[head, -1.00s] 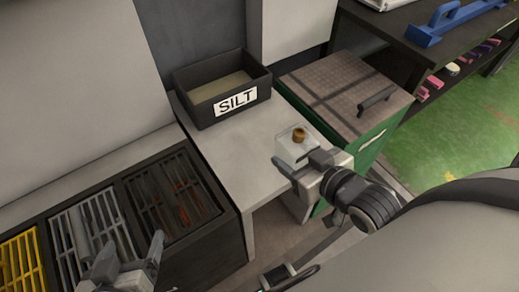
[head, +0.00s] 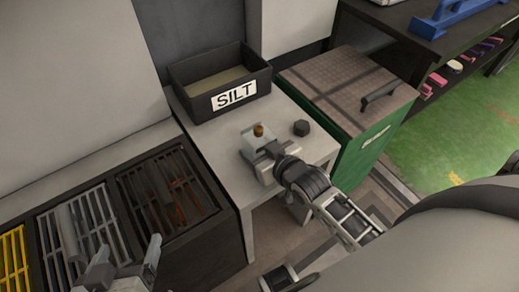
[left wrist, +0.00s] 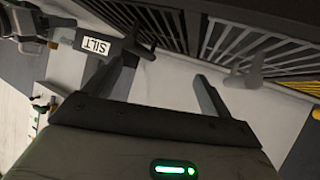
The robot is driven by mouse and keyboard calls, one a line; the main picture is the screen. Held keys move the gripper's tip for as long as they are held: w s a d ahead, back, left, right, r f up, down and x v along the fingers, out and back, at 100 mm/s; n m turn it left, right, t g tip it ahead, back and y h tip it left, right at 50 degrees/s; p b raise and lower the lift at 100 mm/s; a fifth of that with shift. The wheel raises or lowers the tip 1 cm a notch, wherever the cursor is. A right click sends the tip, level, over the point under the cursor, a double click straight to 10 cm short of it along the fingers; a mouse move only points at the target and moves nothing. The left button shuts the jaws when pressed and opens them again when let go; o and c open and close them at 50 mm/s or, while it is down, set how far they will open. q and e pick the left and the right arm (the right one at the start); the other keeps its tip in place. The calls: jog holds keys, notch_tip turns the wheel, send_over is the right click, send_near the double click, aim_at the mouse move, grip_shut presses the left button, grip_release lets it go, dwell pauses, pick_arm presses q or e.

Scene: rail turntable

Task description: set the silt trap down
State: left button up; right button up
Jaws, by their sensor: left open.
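The silt trap (head: 256,138) is a small clear block with a brown knob on top. It is in the head view over the front part of the pale table (head: 225,140), upright. I cannot tell whether its base touches the table. My right gripper (head: 262,153) has its fingers at the near side of the trap and is shut on it, partly hiding it. My left gripper (head: 130,268) is open and empty over the dark grated bench at the lower left. Its spread fingers also show in the left wrist view (left wrist: 165,88).
A black bin labelled SILT (head: 222,85) stands at the table's back. A dark faceted knob (head: 301,128) sits right of the trap. A green cabinet (head: 368,150) adjoins the table on the right. Grates (head: 165,195) lie at the left. Table space between bin and trap is clear.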

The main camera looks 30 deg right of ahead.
pick_arm(q)
jog(key=shift+r, duration=0.25)
pick_arm(e)
jog(key=shift+f, duration=0.1)
pick_arm(q)
jog(key=shift+w+f, duration=0.1)
pick_arm(e)
jog(key=o, duration=1.2)
pick_arm(q)
jog(key=shift+f, duration=0.1)
pick_arm(e)
jog(key=p+v, duration=0.2)
jog(key=v, duration=0.9)
pick_arm(q)
jog(key=shift+w+r, duration=0.1)
jog(key=shift+r, duration=0.65)
pick_arm(e)
jog(key=s+a+r+g+y, duration=0.1)
jog(key=s+a+r+y, duration=0.1)
jog(key=a, duration=0.6)
jog(key=shift+s+r+g, duration=0.3)
jog(key=shift+s+r, duration=0.15)
jog(key=shift+s, duration=0.25)
